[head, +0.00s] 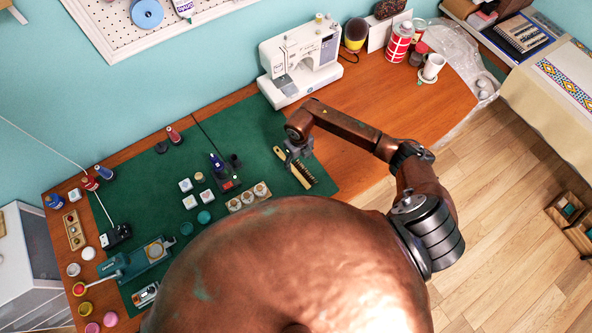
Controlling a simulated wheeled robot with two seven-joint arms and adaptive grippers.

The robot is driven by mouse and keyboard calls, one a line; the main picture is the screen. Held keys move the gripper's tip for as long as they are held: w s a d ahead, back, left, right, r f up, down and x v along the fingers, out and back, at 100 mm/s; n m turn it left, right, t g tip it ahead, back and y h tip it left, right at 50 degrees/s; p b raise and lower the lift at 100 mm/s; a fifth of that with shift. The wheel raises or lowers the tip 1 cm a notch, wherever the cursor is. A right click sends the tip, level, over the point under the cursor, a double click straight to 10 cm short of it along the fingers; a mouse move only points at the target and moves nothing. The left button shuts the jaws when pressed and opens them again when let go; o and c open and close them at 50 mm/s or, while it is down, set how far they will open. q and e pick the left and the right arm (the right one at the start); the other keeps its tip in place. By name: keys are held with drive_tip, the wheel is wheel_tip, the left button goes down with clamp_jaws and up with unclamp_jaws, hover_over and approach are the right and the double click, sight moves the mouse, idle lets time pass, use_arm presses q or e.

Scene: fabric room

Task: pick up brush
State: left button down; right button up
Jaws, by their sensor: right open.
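The brush (300,175) lies on the green mat (262,135), near the mat's right side. It has a pale wooden body and a row of dark bristles, and it lies at a slant. My right gripper (293,158) is open, directly over the brush's upper part and hiding some of it. I cannot tell whether the fingers touch the brush. My left gripper is not in view.
A white sewing machine (302,62) stands behind my right arm. A dark tool stand (225,178), a wooden holder with several round pieces (248,196) and small white cubes (189,202) sit left of the brush. The wooden tabletop (432,108) at right has free room.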

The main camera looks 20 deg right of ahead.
sight(299, 168)
drive_tip(key=shift+s+f+p, duration=0.15)
drive_tip(key=shift+f+p, duration=0.15)
drive_tip(key=shift+f, duration=2)
drive_tip(key=c, duration=1.3)
